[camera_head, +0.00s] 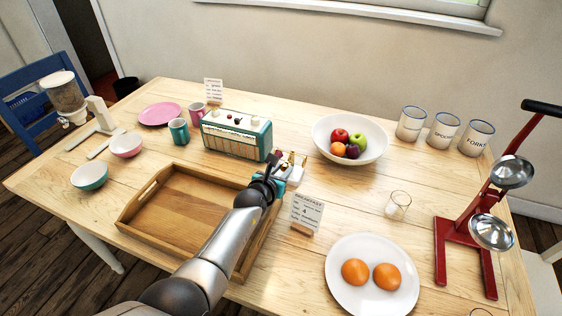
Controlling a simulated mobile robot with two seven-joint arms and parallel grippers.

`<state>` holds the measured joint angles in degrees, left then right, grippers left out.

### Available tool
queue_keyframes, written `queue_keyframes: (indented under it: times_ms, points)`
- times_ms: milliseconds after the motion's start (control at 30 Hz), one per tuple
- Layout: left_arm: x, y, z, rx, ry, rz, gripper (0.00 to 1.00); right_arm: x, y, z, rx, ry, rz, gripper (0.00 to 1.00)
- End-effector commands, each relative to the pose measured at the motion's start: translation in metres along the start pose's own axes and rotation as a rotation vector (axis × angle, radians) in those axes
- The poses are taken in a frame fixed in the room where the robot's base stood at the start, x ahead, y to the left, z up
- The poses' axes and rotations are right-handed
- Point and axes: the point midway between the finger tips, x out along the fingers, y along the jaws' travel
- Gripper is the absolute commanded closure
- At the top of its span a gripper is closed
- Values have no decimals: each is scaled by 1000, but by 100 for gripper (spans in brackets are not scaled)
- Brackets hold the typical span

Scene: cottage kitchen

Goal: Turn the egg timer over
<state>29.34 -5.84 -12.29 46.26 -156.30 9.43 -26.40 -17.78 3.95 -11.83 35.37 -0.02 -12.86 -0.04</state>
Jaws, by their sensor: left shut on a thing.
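My left gripper (283,178) reaches in from the bottom of the head view, past the right end of the wooden tray. It is shut on the egg timer (291,160), a small piece with brown and pale parts showing just beyond the fingers. The gripper and wrist hide much of it, so I cannot tell which end is up or whether it touches the table. My right gripper is not in view.
A teal radio (237,136) stands just behind-left of the gripper, a fruit bowl (349,139) behind-right. A breakfast card (306,212) stands close on the right, near a glass (398,205) and a plate of oranges (372,302). The wooden tray (135,206) lies left.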

Motion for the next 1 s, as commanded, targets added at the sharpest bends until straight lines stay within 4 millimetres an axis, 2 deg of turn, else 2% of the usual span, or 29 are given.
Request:
queue_keyframes:
  times_ms: [33, 300, 933, 967, 1000]
  points:
    - [-1, -2, 3, 27, 2, 11, 100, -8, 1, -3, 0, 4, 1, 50]
    - [0, -3, 1, 155, 1, 63, 100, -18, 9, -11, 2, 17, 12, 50]
    - [0, -2, 0, 205, -1, 86, 100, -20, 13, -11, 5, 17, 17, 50]
    - [0, -2, 0, 205, -1, 86, 68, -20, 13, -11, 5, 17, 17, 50]
    - [0, -2, 0, 205, -1, 86, 63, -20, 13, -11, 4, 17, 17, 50]
